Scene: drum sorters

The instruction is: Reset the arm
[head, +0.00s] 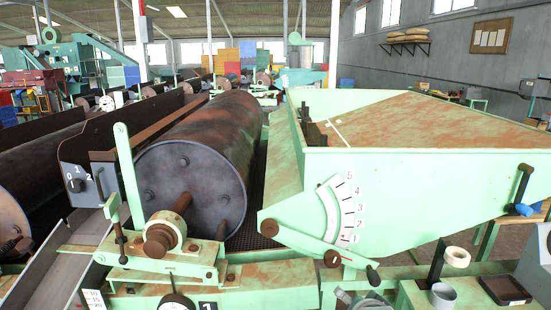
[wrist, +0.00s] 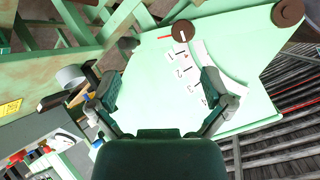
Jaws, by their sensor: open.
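My gripper (wrist: 157,88) shows in the wrist view with its two dark green and grey fingers spread apart. Nothing is between them. Beyond the fingers is the pale green side panel of the drum sorter, with a white number scale (wrist: 190,72) and a brown pivot disc (wrist: 183,31). In the head view the same scale (head: 340,212) runs from 1 to 5, and a green lever (head: 303,243) with a dark knob slants down to the right below it. I cannot tell the gap between the fingers and the panel. Most of my arm is out of view.
A large rusty drum (head: 200,150) lies left of the green hopper (head: 420,165). A grey switch box (head: 85,185) marked 0, 1, 2 stands at the left.

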